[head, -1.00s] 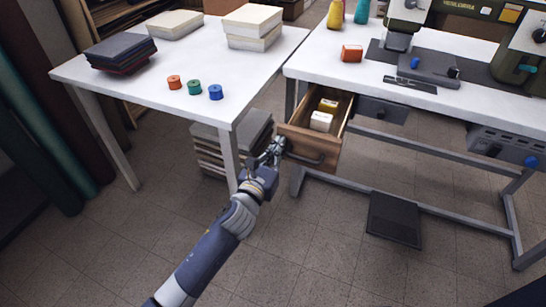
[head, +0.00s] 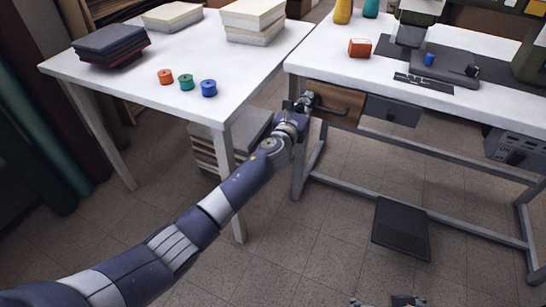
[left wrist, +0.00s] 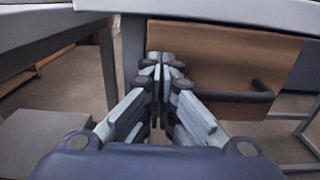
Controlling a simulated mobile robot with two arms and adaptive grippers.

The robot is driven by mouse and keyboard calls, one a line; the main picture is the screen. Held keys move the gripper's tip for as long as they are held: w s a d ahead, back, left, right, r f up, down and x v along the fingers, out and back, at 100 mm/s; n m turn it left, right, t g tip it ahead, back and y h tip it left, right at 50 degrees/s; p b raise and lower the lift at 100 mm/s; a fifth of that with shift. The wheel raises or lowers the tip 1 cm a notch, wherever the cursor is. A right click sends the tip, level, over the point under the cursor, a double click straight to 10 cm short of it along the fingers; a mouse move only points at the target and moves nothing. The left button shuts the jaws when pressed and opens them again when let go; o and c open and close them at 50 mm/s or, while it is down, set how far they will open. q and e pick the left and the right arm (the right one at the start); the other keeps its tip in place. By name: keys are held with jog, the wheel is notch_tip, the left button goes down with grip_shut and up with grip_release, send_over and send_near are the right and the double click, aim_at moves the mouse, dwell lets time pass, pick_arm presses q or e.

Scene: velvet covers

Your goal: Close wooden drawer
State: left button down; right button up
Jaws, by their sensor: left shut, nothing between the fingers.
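The wooden drawer (head: 337,105) sits under the left end of the white sewing table. Its front looks about level with the neighbouring grey box, and its inside no longer shows. Its dark bar handle (head: 328,107) faces me. My left gripper (head: 305,101) is shut and empty at the left side of the drawer front. In the left wrist view the shut fingertips (left wrist: 166,62) are in front of the wooden front's left edge, left of the handle (left wrist: 262,90). I cannot tell whether they touch it. Parts of my right gripper (head: 388,301) peek in at the bottom edge.
A second white table (head: 120,75) with thread spools and fabric stacks stands left. Stacked slabs (head: 235,138) lie under it. A black pedal (head: 400,230) lies on the floor.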

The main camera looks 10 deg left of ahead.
pick_arm(q)
jog(key=shift+w+r, duration=0.3)
jog(key=shift+w, duration=0.25)
pick_arm(e)
jog(key=shift+w+a+r+t, duration=0.2)
jog(key=shift+w+t, duration=0.1)
jog(key=shift+w, duration=0.3)
jog(key=shift+w+a+r+t, duration=0.1)
jog(key=shift+w+r+t, duration=0.15)
jog(key=shift+w, duration=0.35)
